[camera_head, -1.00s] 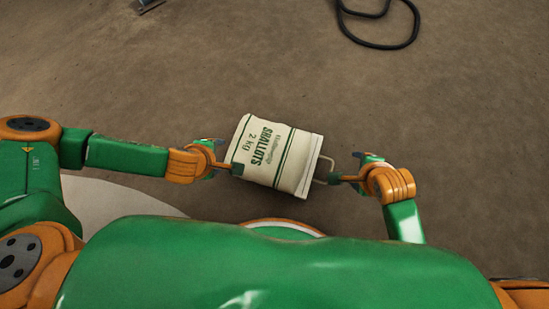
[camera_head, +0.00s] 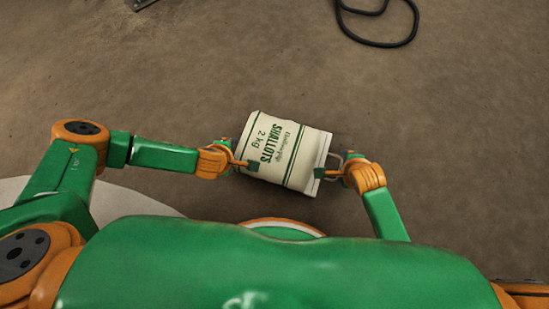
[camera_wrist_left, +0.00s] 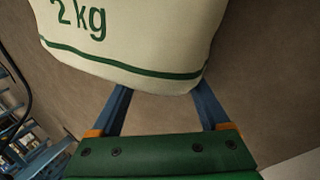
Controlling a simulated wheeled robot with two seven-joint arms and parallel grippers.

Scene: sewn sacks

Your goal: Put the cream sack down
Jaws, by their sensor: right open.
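The cream sack (camera_head: 285,145) has green stripes and the print "SHALLOTS 2 kg". It lies tilted across the middle of the head view, and its lower end fills the top of the left wrist view (camera_wrist_left: 135,45). My left gripper (camera_head: 246,160) is at the sack's left end, with one finger's pad over its edge. In the left wrist view its two fingers (camera_wrist_left: 160,105) stand apart and their tips are hidden by the sack, so its grip is unclear. My right gripper (camera_head: 326,167) is open at the sack's right end, one finger overlapping it. I cannot tell whether the sack touches the floor.
A dark cable or hose (camera_head: 400,38) lies coiled on the brown floor at the top right. A metal object (camera_head: 142,4) shows at the top left edge. The floor around the sack is otherwise bare.

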